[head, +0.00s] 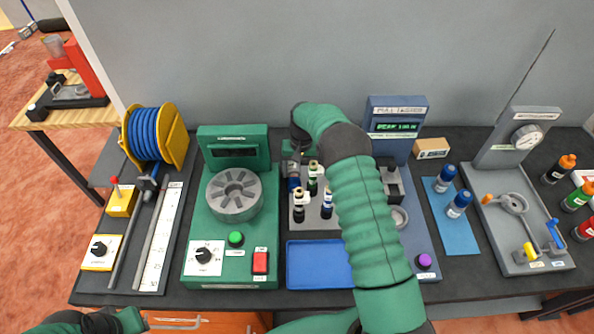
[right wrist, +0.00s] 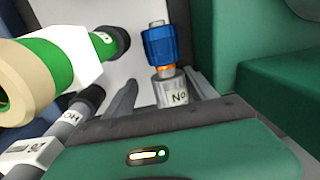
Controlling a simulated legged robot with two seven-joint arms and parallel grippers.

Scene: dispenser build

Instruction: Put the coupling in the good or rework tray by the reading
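My right gripper (head: 293,166) is over the back left of a grey rack (head: 315,222), partly hidden by my own arm. In the right wrist view its two fingers (right wrist: 160,95) stand apart on either side of a coupling (right wrist: 162,60) with a blue cap, orange ring and silver labelled body; a gap shows on the left. The blue part also shows in the head view (head: 293,184). A pull tester (head: 397,105) has a lit green display, too small to read. My left gripper (head: 110,321) is at the bottom left edge, its fingers unclear.
Several capped fittings (head: 313,185) stand close by in the rack. A blue tray (head: 318,264) in front looks empty. A blue mat (head: 466,240) at right holds two blue-capped pieces. A green crimping machine (head: 219,223) is left; a gauge stand (head: 507,140) is right.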

